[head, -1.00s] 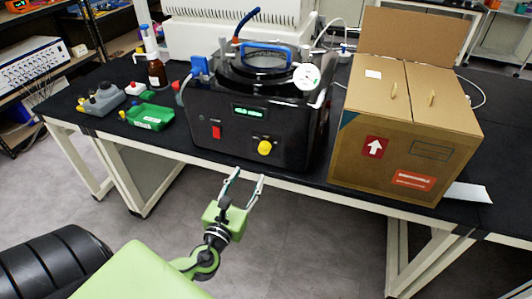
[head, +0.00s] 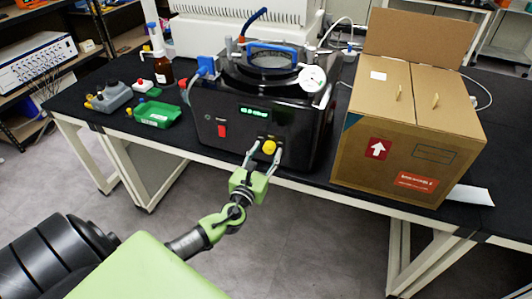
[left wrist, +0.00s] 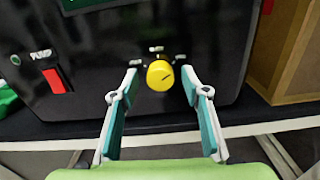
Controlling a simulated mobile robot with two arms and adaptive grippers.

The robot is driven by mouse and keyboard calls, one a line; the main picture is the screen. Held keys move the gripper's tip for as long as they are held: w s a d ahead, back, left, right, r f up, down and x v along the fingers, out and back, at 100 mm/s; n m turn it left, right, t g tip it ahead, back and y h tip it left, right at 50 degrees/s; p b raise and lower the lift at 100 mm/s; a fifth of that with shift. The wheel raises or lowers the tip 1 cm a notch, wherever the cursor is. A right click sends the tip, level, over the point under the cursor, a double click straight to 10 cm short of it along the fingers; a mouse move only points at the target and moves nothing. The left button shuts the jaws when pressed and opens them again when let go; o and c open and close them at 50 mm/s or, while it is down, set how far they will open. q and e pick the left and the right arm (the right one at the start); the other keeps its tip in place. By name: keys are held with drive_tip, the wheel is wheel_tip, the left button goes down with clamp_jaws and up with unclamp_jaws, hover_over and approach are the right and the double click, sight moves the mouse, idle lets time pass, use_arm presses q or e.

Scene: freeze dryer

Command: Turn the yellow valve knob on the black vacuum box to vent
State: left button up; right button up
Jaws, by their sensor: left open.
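The black vacuum box (head: 255,115) stands on the dark bench, with a lit green display (head: 253,111) and a red switch (head: 222,130) on its front. The yellow valve knob (head: 268,147) is low on that front. My right gripper is not in view.
A cardboard box (head: 405,150) stands right of the vacuum box. A green tray (head: 155,114), grey container (head: 110,97) and brown bottle (head: 163,74) stand to the left. The bench's white front edge (head: 305,190) runs below the knob. Floor in front is clear.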

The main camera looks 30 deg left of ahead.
use_arm(q)
drive_tip(key=c, duration=1.1)
